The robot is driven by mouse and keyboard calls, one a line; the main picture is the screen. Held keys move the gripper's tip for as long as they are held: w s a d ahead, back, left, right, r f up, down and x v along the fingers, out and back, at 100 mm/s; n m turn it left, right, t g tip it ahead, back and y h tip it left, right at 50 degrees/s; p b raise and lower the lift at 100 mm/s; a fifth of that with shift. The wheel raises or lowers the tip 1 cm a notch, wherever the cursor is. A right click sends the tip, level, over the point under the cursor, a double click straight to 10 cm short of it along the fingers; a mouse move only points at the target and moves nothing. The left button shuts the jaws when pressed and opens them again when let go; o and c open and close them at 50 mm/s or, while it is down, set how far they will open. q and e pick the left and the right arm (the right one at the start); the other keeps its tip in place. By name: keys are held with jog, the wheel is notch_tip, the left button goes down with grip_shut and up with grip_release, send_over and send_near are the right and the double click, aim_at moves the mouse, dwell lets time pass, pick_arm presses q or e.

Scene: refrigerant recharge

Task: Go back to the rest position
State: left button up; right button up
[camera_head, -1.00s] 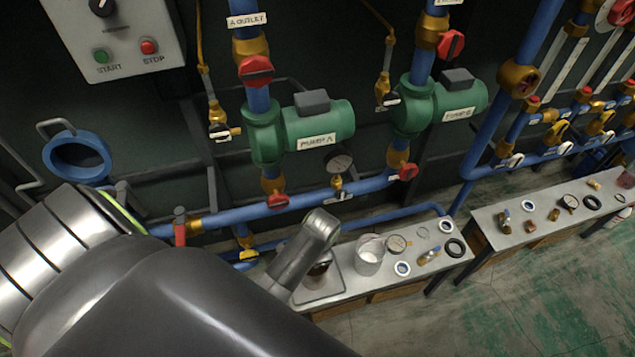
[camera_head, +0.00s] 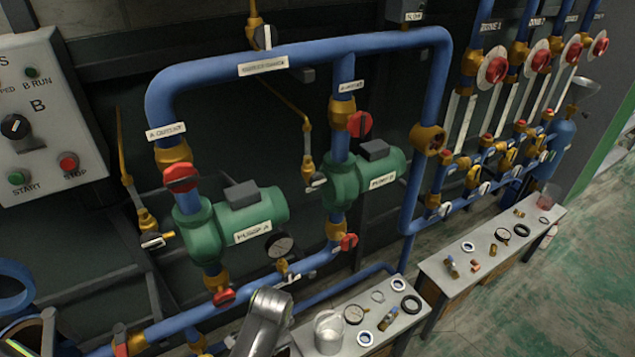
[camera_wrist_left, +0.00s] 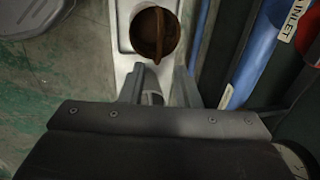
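My left gripper (camera_wrist_left: 160,73) shows in the left wrist view with its two fingers apart and nothing held between them. It hangs above a pale bench (camera_wrist_left: 123,14), just short of a round brown vessel (camera_wrist_left: 146,38) with a bar across it. In the head view a grey link of my left arm (camera_head: 264,322) reaches in at the bottom, in front of the workbench. The left fingers are not visible there. My right arm and right gripper are in no view.
A near bench (camera_head: 393,331) carries a clear beaker (camera_head: 328,332), a gauge and rings. A second bench (camera_head: 470,280) holds small fittings. Blue pipes, pump A (camera_head: 240,215) and pump B (camera_head: 365,178) stand close behind. Green floor (camera_head: 590,240) is free at the right.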

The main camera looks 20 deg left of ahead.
pick_arm(q)
jog(key=s+a+r+n+t, duration=0.1)
jog(key=s+a+r+n, duration=0.3)
jog(key=s, duration=0.5)
jog(key=s+a+r+n+t, duration=0.1)
jog(key=s+a+r+n, duration=0.2)
jog(key=s+r+n, duration=0.4)
notch_tip(320, 180, down, 25)
jog(key=s+a+m+g, duration=0.1)
jog(key=m, duration=0.1)
jog(key=s+d+f+g, duration=0.1)
jog(key=s+f, duration=1.4)
jog(key=f, duration=0.1)
jog(key=shift+f+h, duration=0.25)
jog(key=shift+h, duration=0.05)
jog(key=shift+d, duration=0.1)
